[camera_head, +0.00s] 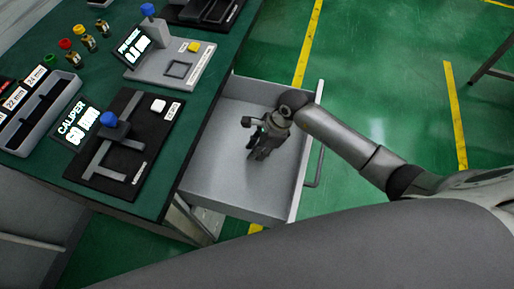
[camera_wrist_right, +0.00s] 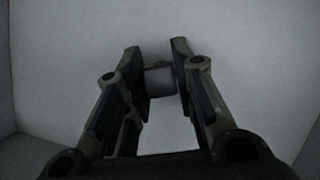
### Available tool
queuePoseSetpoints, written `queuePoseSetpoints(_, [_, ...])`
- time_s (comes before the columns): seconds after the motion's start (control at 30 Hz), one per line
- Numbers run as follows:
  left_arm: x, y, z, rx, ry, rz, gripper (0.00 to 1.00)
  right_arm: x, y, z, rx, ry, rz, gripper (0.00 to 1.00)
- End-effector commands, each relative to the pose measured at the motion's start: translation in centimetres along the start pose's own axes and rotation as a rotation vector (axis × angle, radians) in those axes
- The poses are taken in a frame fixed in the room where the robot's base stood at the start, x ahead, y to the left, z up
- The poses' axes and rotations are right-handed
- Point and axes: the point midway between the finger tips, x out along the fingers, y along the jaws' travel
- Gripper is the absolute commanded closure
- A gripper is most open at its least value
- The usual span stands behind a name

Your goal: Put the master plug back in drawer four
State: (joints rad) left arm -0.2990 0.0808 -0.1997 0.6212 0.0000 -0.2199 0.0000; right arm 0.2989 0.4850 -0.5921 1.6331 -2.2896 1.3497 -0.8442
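The open drawer (camera_head: 218,179), a light grey tray, is pulled out from the green-topped bench. My right gripper (camera_head: 258,152) reaches into it from the right, fingers pointing down towards its floor. In the right wrist view my right gripper (camera_wrist_right: 160,72) has its fingers partly closed, with a small grey cylinder, apparently the master plug (camera_wrist_right: 160,81), between the tips. Both fingertips seem to touch its sides. How far it is above the drawer floor is unclear. The plug is hidden in the head view. No drawer number is readable. My left gripper is not in view.
The bench (camera_head: 188,117) holds a black caliper fixture (camera_head: 130,150), a grey gauge fixture (camera_head: 170,65), a slotted rack (camera_head: 38,112) and several small capped plugs (camera_head: 85,42). The drawer's wall and handle (camera_head: 315,165) stand beside my arm. The drawer floor around the gripper looks clear.

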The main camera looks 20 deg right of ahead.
Motion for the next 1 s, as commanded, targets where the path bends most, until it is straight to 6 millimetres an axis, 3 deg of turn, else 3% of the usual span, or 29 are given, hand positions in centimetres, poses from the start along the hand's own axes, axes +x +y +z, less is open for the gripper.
queuePoseSetpoints(0.13, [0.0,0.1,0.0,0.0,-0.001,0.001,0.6,0.0,0.0,0.0,0.0,0.0,0.0,0.56])
queuePoseSetpoints(0.57, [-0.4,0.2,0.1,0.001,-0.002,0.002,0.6,-0.8,-0.1,0.1,-0.001,0.001,-0.001,0.56])
queuePoseSetpoints(1.0, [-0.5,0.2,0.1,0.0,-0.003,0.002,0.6,-9.7,-0.1,0.1,-0.003,0.003,-0.004,0.56])
